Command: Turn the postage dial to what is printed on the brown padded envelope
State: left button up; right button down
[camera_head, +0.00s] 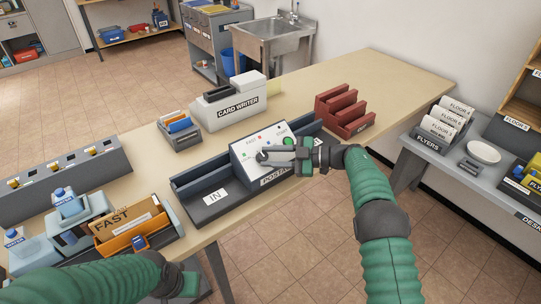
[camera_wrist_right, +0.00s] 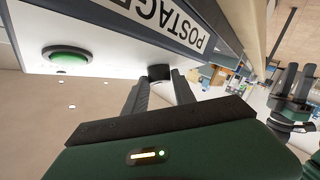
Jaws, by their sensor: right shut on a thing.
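The brown padded envelope (camera_head: 110,232) stands in an orange tray at the left of the table, with FAST printed on it. The white postage machine (camera_head: 244,148) sits on the dark conveyor-like base at mid-table. My right gripper (camera_head: 262,156) is at its sloped face, shut on the postage dial, which it mostly covers. In the right wrist view the dark dial (camera_wrist_right: 160,72) shows between the fingers. The dial's pointer and setting are hidden. My left gripper (camera_head: 188,285) is low at the bottom left; its fingers cannot be made out.
A green button (camera_head: 308,141) is on the machine, right of the dial. The card writer (camera_head: 235,104) stands behind, and a red rack (camera_head: 342,112) to the right. An IN tray (camera_head: 212,200) lies left of the machine. Bottles crowd the left end.

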jog(key=shift+f+n+g, duration=0.2)
jog(key=shift+n+g, duration=0.1)
jog(key=c, duration=1)
grip_release()
jog(key=shift+c, duration=0.2)
jog(key=shift+d+r, duration=0.1)
jog(key=shift+r, duration=0.05)
jog(key=v, duration=1.6)
jog(key=shift+d, duration=0.4)
jog(key=shift+w+r, duration=0.1)
